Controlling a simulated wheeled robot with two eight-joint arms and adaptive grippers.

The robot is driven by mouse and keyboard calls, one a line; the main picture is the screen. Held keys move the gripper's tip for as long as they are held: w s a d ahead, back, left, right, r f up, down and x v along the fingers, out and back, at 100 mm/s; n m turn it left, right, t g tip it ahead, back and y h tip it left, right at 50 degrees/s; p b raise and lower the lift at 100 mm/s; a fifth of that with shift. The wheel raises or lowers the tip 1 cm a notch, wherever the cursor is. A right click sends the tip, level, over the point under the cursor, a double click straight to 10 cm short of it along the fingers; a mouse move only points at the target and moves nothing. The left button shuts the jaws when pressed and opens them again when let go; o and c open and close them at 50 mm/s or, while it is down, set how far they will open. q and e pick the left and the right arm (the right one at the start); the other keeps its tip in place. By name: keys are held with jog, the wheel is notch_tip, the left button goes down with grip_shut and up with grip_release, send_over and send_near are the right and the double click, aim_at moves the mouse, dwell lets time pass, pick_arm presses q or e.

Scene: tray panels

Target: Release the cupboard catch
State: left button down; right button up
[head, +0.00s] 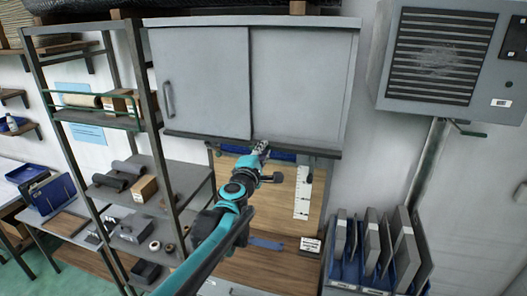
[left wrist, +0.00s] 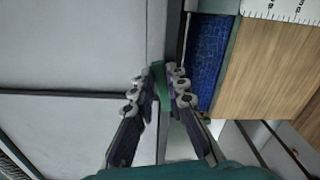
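The grey cupboard (head: 300,85) hangs on the wall with two door panels; the left panel (head: 200,80) has a dark upright handle (head: 168,98). My left gripper (head: 262,148) is at the cupboard's bottom edge, near where the panels meet. In the left wrist view, a small green piece (left wrist: 158,74), possibly the catch, lies between the fingertips of my left gripper (left wrist: 161,82) at the edge strip. The fingers are close on both sides of it; I cannot tell whether they grip it. In the head view the gripper hides this piece. My right gripper is not in view.
A wooden back panel (head: 270,215) with a white ruler strip (head: 302,192) is below the cupboard. A metal shelf rack (head: 90,150) stands left of my arm. A grey wall unit (head: 440,60) hangs right, above a blue rack of panels (head: 347,270).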

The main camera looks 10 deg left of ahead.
pick_arm(q)
jog(key=f+m+b, duration=0.1)
jog(key=m+b, duration=0.1)
jog(key=m, duration=0.1)
jog(key=shift+d+f, duration=0.1)
jog(key=shift+f, duration=0.05)
jog(key=c, duration=1.5)
grip_release()
jog(key=shift+c, duration=0.2)
jog(key=s, duration=1.2)
jog(key=shift+a, duration=0.25)
